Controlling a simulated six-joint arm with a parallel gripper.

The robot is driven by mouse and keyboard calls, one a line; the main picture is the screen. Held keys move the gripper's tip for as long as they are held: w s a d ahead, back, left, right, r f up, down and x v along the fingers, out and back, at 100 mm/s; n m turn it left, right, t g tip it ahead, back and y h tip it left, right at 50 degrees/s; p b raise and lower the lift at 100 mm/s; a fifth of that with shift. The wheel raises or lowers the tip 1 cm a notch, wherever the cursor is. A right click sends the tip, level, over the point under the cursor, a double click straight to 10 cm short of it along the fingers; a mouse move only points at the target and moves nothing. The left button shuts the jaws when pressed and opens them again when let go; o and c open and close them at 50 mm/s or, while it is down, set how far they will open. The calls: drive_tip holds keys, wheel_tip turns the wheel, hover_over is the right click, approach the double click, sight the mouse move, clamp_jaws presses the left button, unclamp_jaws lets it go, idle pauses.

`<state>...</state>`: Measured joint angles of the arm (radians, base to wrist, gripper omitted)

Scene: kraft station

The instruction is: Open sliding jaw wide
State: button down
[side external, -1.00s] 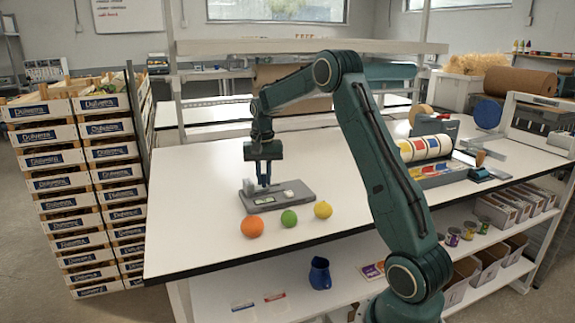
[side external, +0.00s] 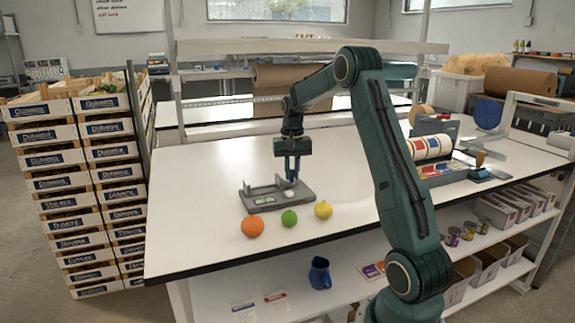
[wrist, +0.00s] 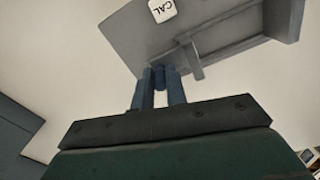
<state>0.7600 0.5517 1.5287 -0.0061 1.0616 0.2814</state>
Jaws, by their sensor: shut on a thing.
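The grey measuring fixture (side external: 300,199) lies on the white table, with a small display on its front. Its sliding jaw (wrist: 194,62) is a grey upright piece beside my fingers in the wrist view. My gripper (side external: 291,180) points down over the right part of the fixture. Its blue fingers (wrist: 160,78) are close together and shut on the sliding jaw; the exact contact is partly hidden.
An orange ball (side external: 252,226), a green ball (side external: 289,218) and a yellow ball (side external: 323,210) lie in front of the fixture near the table edge. The table left of the fixture is clear.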

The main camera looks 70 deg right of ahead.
drive_tip(key=shift+s+d, duration=0.25)
drive_tip(key=shift+d, duration=0.05)
drive_tip(key=c, duration=1.4)
unclamp_jaws()
drive_tip(key=shift+a, duration=0.1)
drive_tip(key=shift+w+r, duration=0.1)
drive_tip(key=shift+r, duration=0.45)
wheel_tip(320, 180, up, 13)
drive_tip(key=shift+f, duration=0.1)
